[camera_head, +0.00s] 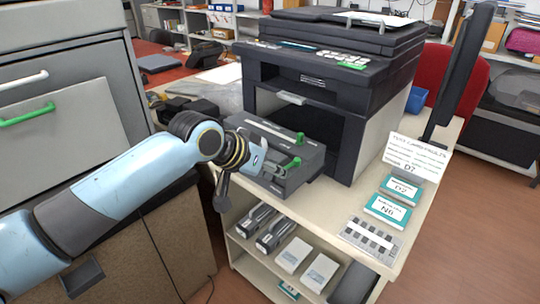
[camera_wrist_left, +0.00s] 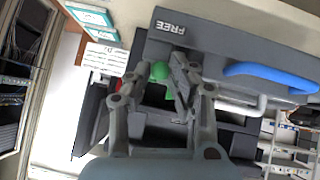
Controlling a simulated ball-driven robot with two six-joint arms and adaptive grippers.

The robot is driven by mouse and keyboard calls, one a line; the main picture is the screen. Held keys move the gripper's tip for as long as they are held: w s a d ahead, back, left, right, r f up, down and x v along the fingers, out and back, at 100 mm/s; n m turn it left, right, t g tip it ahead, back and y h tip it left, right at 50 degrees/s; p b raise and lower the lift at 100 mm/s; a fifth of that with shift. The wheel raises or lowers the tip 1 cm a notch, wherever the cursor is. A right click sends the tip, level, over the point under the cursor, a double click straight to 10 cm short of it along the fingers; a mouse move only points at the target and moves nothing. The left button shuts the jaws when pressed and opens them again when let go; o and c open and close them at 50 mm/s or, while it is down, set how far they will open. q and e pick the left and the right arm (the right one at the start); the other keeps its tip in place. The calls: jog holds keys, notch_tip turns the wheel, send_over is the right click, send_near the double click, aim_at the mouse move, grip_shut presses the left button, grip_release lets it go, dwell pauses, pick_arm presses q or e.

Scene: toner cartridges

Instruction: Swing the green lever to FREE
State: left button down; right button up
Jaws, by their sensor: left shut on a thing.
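The green lever (camera_head: 293,163) is on the dark grey cartridge unit (camera_head: 262,129) pulled out at the printer's open front. In the left wrist view its round green end (camera_wrist_left: 160,70) sits between my fingertips. My left gripper (camera_wrist_left: 161,73) is shut on it; in the head view this gripper (camera_head: 285,169) reaches the unit from the left, its fingers small and partly hidden. The word FREE (camera_wrist_left: 172,27) is printed on the unit's grey face, close to the fingertips. A second green knob (camera_head: 299,138) stands farther back on the unit. My right gripper is not in view.
The black printer (camera_head: 335,75) rises behind the unit. A blue handle (camera_wrist_left: 270,73) is beside my fingers. Cartridges and boxes (camera_head: 293,255) fill the shelf below. A grey cabinet (camera_head: 70,90) stands left.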

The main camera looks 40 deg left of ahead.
pick_arm(q)
jog(key=shift+d+n+y+p, duration=0.3)
jog(key=shift+n+y+p, duration=0.1)
jog(key=shift+p, duration=0.05)
jog(key=c, duration=1.5)
grip_release()
jog(key=shift+o, duration=0.2)
jog(key=shift+s, duration=0.1)
jog(key=v, duration=1.2)
